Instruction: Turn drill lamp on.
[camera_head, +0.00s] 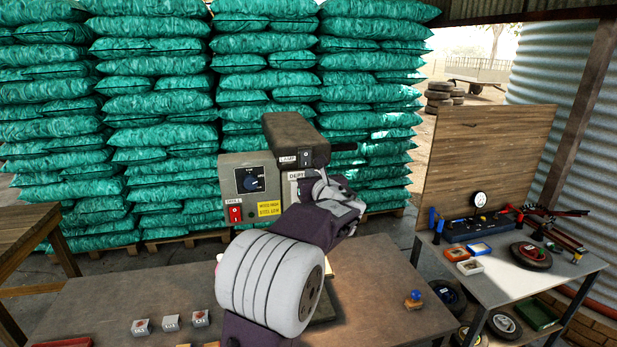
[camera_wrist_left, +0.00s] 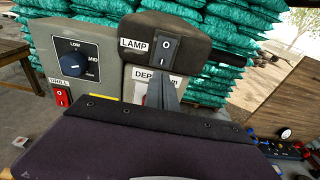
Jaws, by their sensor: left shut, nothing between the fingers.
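The drill press stands on the bench, with a dark head (camera_head: 290,138) and a grey control box (camera_head: 235,172). The lamp switch (camera_head: 305,157) is a dark rocker beside a white LAMP label on the head's front. In the left wrist view the lamp switch (camera_wrist_left: 168,50) shows a 0 on its upper half; I cannot tell whether it is on. My left gripper (camera_head: 322,180) is shut and empty. Its fingers (camera_wrist_left: 165,92) point up just below the switch; whether they touch it is unclear. My right gripper is not in view.
The control box carries a speed dial (camera_wrist_left: 76,65) and a red DRILL switch (camera_wrist_left: 61,97). Several small labelled blocks (camera_head: 171,322) and a blue-topped knob (camera_head: 414,299) are on the bench. A side table (camera_head: 500,270) with tools stands right. Stacked green sacks fill the back.

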